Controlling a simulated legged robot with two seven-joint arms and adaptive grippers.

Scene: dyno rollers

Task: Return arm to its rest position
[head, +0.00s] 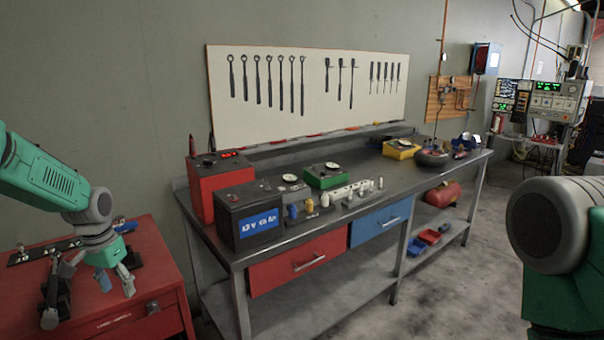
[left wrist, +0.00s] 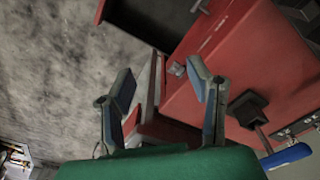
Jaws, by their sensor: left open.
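My left arm comes in from the left in the head view, bent downward. Its gripper (head: 116,281) hangs above the red cabinet (head: 160,265), near its front edge. In the left wrist view the two fingers of my left gripper (left wrist: 160,80) stand apart, with nothing between them. The red cabinet (left wrist: 240,60) lies behind the fingers there. Whether the fingers touch it I cannot tell. Part of my right arm shows at the right edge of the head view; its gripper is out of view.
A metal workbench (head: 330,228) with red and black boxes stands to the right of the cabinet. A dark tool strip (head: 45,250) lies on the cabinet top. A blue-handled tool (left wrist: 287,155) shows in the left wrist view. Open floor (head: 450,285) lies right of the bench.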

